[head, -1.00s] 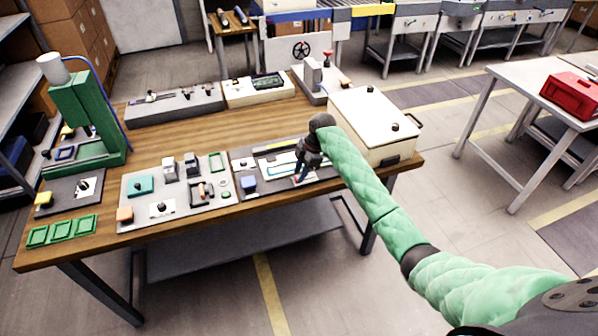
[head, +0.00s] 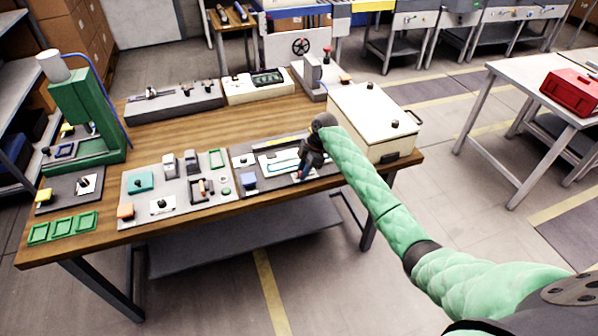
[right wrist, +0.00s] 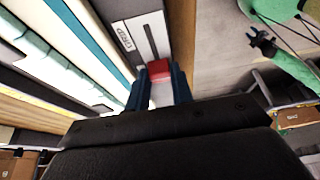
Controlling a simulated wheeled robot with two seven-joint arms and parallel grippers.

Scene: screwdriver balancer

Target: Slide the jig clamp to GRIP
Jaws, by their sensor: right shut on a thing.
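The jig clamp's red slider block (right wrist: 158,69) shows in the right wrist view between the two blue fingers of my right gripper (right wrist: 160,88), which is shut on it. The block sits at the near end of a dark slot (right wrist: 149,40) in a light plate. The GRIP label (right wrist: 125,37) is beside the slot, a little beyond the block. In the head view my right gripper (head: 302,174) is low over the right end of the jig panel (head: 238,158) and hides the block. A green-sleeved arm with a small dark gripper (right wrist: 260,42), likely my left, shows in the right wrist view; its finger opening is unclear.
The cream box (head: 368,115) with black knobs stands just right of and behind my right gripper. A panel with several fixtures (head: 150,208) lies to the left. Bare wooden tabletop (head: 190,135) is behind the panels.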

